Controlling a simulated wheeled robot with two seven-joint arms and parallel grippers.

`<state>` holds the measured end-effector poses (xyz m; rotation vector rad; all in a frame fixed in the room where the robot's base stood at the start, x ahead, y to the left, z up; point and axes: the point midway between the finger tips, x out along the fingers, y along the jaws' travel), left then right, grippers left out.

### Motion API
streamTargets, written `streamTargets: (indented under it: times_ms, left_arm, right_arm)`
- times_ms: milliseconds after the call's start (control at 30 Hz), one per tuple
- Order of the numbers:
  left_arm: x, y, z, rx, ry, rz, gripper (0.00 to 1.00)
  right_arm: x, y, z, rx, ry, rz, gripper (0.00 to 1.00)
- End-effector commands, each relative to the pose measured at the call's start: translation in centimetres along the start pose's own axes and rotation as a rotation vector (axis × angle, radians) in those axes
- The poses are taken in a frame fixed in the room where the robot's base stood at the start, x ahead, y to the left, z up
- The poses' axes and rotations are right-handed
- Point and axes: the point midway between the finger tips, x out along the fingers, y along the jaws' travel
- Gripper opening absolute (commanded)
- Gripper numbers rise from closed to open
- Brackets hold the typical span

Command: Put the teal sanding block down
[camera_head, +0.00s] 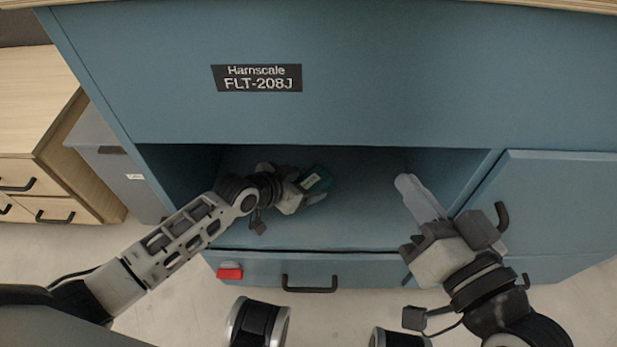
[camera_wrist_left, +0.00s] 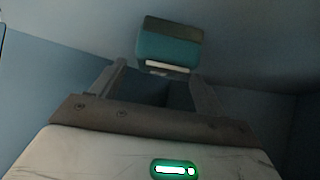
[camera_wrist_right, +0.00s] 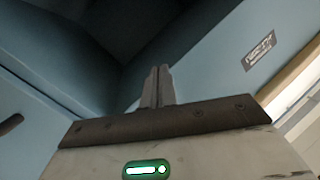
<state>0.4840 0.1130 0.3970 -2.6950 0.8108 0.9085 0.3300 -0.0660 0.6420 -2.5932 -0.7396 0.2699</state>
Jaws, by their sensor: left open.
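The teal sanding block (camera_head: 317,180) is inside the open compartment of the blue cabinet, toward its left side. In the left wrist view the teal block (camera_wrist_left: 168,48) has a dark grey top band and a pale strip along its lower edge. My left gripper (camera_head: 308,195) reaches into the compartment; its fingers (camera_wrist_left: 158,75) are spread, with the block just beyond the tips. Whether a finger touches the block, I cannot tell. My right gripper (camera_head: 408,184) is at the compartment's right side, its fingers together and empty in the right wrist view (camera_wrist_right: 157,72).
The compartment floor (camera_head: 355,220) is clear between the grippers. An open blue door (camera_head: 560,200) with a dark handle is at right. Below is a drawer (camera_head: 385,272) with a black handle and a red item (camera_head: 230,273). A grey bin (camera_head: 120,165) stands at left.

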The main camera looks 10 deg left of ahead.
Motion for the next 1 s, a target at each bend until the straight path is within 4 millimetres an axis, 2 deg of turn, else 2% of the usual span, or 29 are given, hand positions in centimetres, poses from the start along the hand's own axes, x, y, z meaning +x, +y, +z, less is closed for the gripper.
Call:
streamTargets:
  times_ms: [33, 100, 200, 400, 600, 1000]
  left_arm:
    - [-1.6, 0.0, -0.4, 0.002, -0.003, 0.0, 0.74]
    - [-3.2, 0.0, -0.3, 0.002, -0.003, 0.0, 0.74]
    - [-5.4, 0.0, -0.3, 0.001, -0.003, 0.0, 0.74]
    - [-8.5, 0.0, -0.2, 0.001, -0.002, 0.0, 0.74]
    - [-9.7, 0.0, -0.1, 0.0, 0.0, 0.0, 0.74]
    - [-9.6, 0.0, -0.1, 0.0, 0.0, 0.001, 0.74]
  right_arm:
    - [-0.2, -0.1, -0.2, -0.009, -0.025, 0.017, 0.0]
    - [-0.4, 0.7, 1.3, -0.038, -0.084, 0.053, 0.0]
    - [-0.6, 1.0, 1.5, -0.081, -0.111, 0.078, 0.0]
    - [-0.8, 1.6, 1.8, -0.144, -0.149, 0.109, 0.0]
    - [-0.9, 1.8, 2.0, -0.167, -0.163, 0.121, 0.0]
    - [-0.9, 1.8, 2.0, -0.169, -0.162, 0.121, 0.0]
